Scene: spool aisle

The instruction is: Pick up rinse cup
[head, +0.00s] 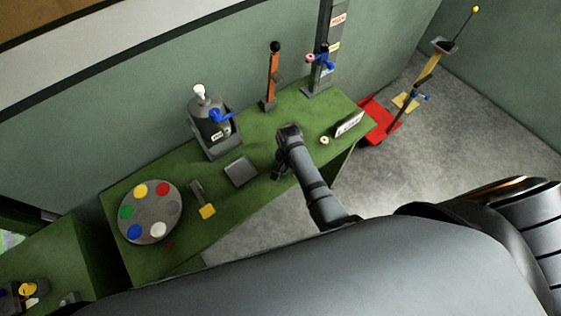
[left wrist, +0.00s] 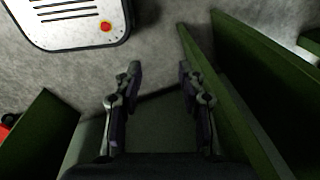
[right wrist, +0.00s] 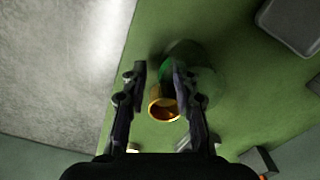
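A small round thing with a golden-yellow rim (right wrist: 163,104), probably the rinse cup, shows between the fingers of my right gripper (right wrist: 159,72) in the right wrist view. A darker green rounded shape adjoins it, partly behind the right-hand finger. I cannot tell whether that is its body. A gap shows at the left-hand finger, and the gripper looks open. In the head view my right gripper (head: 278,172) is low over the green bench (head: 232,222), and I cannot make out the cup there. My left gripper (left wrist: 158,78) is open and empty in the left wrist view, above the floor.
On the bench are a paint palette (head: 150,209), a grey tray (head: 240,171), a dispenser (head: 208,122), an orange post (head: 272,78), a tall grey stand (head: 324,45) and a white sign (head: 349,124). A red cart (head: 378,118) stands past the bench's right end.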

